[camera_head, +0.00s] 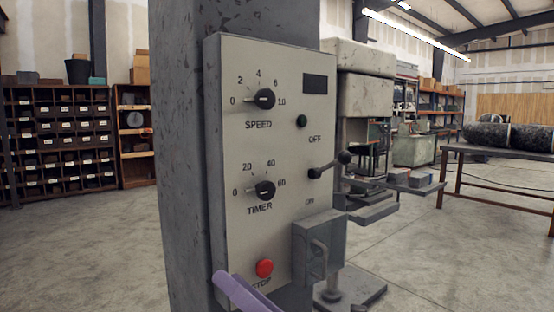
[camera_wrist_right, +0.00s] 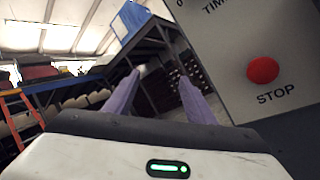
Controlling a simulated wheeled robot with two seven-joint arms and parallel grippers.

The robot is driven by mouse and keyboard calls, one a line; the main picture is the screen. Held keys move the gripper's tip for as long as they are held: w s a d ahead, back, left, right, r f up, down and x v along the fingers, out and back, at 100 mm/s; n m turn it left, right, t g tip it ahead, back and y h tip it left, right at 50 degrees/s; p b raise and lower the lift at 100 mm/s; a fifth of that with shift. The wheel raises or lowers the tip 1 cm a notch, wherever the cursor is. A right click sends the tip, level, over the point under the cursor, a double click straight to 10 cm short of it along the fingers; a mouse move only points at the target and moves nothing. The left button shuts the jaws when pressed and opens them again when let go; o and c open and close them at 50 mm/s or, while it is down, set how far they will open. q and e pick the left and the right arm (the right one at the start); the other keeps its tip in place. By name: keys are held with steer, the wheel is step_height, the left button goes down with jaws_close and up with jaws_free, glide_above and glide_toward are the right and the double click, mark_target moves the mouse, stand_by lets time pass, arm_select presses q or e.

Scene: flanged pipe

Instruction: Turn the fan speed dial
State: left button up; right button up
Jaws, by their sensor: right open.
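The control panel (camera_head: 285,150) is a beige box on a grey post. The speed dial (camera_head: 264,98), a black knob labelled SPEED, sits near its upper left, with a scale from 0 to 10 around it. A similar timer dial (camera_head: 265,190) is below it. My right gripper (camera_head: 245,293) shows as a purple finger at the panel's lower edge, well below the speed dial. In the right wrist view its two purple fingers (camera_wrist_right: 160,82) are apart with nothing between them. The speed dial is outside that view. My left gripper is not in view.
A red stop button (camera_head: 264,268) is just above my right gripper; it also shows in the right wrist view (camera_wrist_right: 263,70). The floor left of the post is clear.

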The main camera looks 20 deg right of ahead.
steer(key=s+a+r+n+g+y+b, duration=0.15)
steer(key=r+n+g, duration=0.45)
steer(key=n, duration=0.8)
steer(key=s+a+r+n+g+y, duration=0.1)
steer(key=a+r+n+g, duration=0.2)
steer(key=r+n, duration=0.85)
steer(key=n+t+h, duration=0.9)
steer(key=n+h, duration=0.2)
steer(key=n, duration=0.4)
glide_toward(268, 97)
steer(key=shift+m, duration=0.25)
steer(key=x, duration=0.6)
steer(key=shift+w+a+r, duration=0.1)
steer(key=shift+w+a, duration=0.05)
steer(key=shift+w, duration=0.1)
steer(key=shift+w+a, duration=0.1)
steer(key=shift+w, duration=0.25)
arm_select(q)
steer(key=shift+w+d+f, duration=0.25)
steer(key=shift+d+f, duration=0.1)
arm_select(e)
steer(key=shift+w+a, duration=0.1)
steer(key=shift+w, duration=0.15)
